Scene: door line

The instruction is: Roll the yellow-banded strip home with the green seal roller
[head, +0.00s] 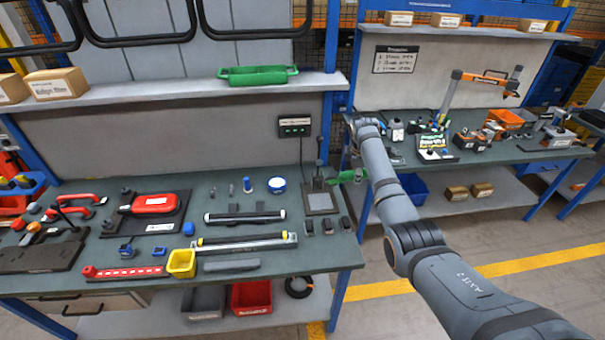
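The yellow-banded strip (243,244) lies along a pale metal rail on the left bench, with yellow near both ends. Whether it is seated along its length is too small to tell. A green tool (347,177), which looks like the seal roller, is at the bench's right edge, beside my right arm. Its far end is partly hidden. My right arm reaches in from the lower right, its wrist end above and right of that tool. I cannot make out the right gripper's fingers or whether they hold the tool. My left gripper is out of view.
A second rail with a black strip (244,217) lies behind. A dark upright stand with a grey plate (320,202) is at the right. A yellow cup (181,263), red bar (125,272) and red-handled tool (153,203) crowd the left. A green tray (257,75) sits on the shelf.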

